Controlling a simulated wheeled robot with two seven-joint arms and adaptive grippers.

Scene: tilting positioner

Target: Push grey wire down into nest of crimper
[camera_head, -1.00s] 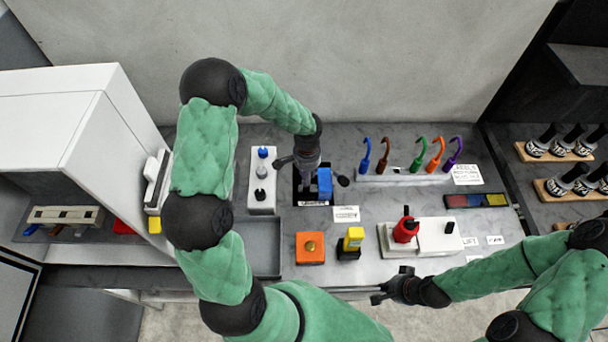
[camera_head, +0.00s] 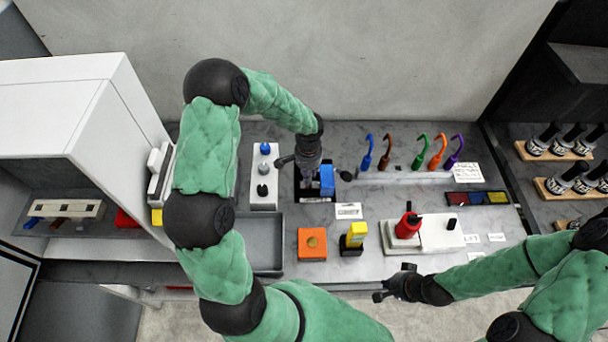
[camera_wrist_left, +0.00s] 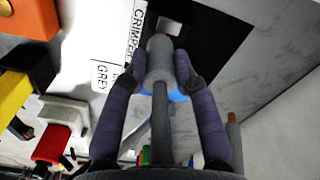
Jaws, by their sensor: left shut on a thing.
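The crimper's black base (camera_head: 299,190) and blue block (camera_head: 327,181) sit at the back middle of the bench. My left gripper (camera_head: 307,178) points down at the crimper, beside the blue block. In the left wrist view, my left gripper (camera_wrist_left: 160,72) is shut on the grey wire (camera_wrist_left: 159,50), a thick grey cylinder with a thinner stem. Its end lies over the black base (camera_wrist_left: 215,35), with blue showing behind. I cannot tell how deep it sits in the nest. My right gripper (camera_head: 392,287) is at the front bench edge, away from the crimper; its jaw opening is unclear.
A rack (camera_head: 400,178) of several coloured hooked wires stands right of the crimper. A white box (camera_head: 264,190) with knobs is to its left. An orange button block (camera_head: 312,243), a yellow-topped device (camera_head: 354,237) and a white fixture with a red part (camera_head: 408,225) stand in front.

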